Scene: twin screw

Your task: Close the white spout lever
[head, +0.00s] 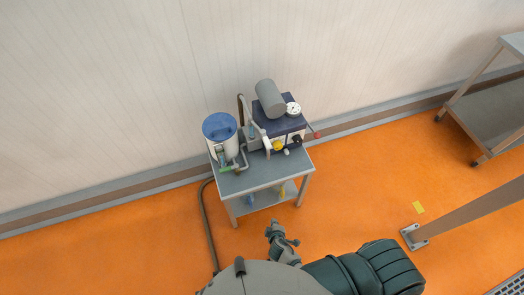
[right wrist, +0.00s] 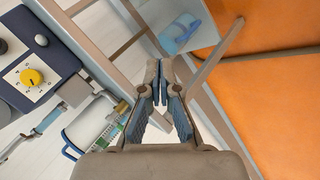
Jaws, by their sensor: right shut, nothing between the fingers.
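The bench machine (head: 276,125) stands on a small grey table (head: 262,178) by the wall. It has a dark blue top and a grey cylinder. A pale, lever-like bar (head: 255,126) rises at its left side; the view is too small to tell whether this is the white spout lever or how it is set. My right gripper (head: 283,236) is in front of the table, apart from the machine. The right wrist view shows its fingers (right wrist: 160,88) shut and empty, with the machine's yellow knob (right wrist: 32,77) off to the left. My left gripper is not in view.
A white container with a blue lid (head: 219,127) stands left of the machine. A red-tipped rod (head: 316,135) sticks out at the right. A hose (head: 206,225) runs down to the floor. A blue item (right wrist: 180,33) lies on the lower shelf.

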